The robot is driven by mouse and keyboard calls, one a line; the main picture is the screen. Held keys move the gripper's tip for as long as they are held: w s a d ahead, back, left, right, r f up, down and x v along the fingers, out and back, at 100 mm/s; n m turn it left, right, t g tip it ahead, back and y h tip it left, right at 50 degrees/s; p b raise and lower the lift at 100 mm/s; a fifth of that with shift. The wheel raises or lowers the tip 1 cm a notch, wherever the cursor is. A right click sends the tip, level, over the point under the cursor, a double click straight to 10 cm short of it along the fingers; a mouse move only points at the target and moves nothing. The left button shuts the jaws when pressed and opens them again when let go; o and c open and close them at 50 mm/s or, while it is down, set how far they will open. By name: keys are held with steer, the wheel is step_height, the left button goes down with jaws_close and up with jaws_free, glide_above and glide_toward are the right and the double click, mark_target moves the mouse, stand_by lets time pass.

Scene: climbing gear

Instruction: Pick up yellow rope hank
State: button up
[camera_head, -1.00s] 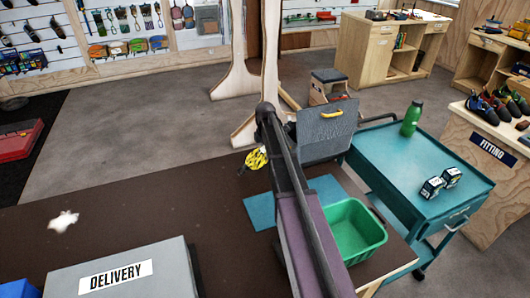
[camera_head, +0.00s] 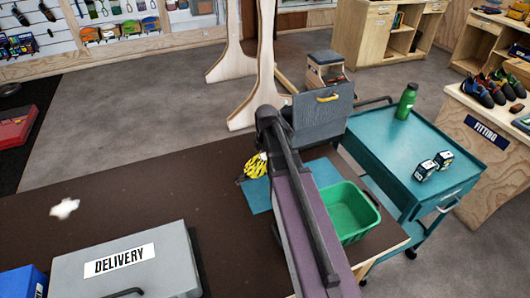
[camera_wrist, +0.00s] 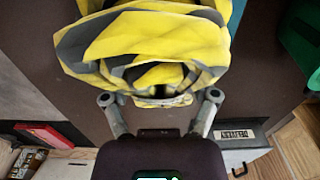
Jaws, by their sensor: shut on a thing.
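The yellow rope hank (camera_head: 256,166), yellow with dark grey bands, shows just left of my arm in the head view. In the wrist view the hank (camera_wrist: 145,45) fills the top middle, close to the camera. My gripper (camera_wrist: 160,98) is shut on the hank, with one finger on each side of its lower part. The fingertips are hidden by the rope. In the head view my arm covers most of the gripper. The hank appears over the dark brown table top (camera_head: 130,180); I cannot tell how high it is above it.
A green bin (camera_head: 350,225) and a blue mat (camera_head: 262,195) lie on the table's right part. A grey box marked DELIVERY (camera_head: 150,275) stands at the front left. A teal cart (camera_head: 400,150) with a green bottle (camera_head: 406,100) is at the right. The table's left middle is mostly clear.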

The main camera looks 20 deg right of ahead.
steer(key=shift+s, duration=0.2)
steer(key=shift+r, duration=0.15)
stand_by(0.5)
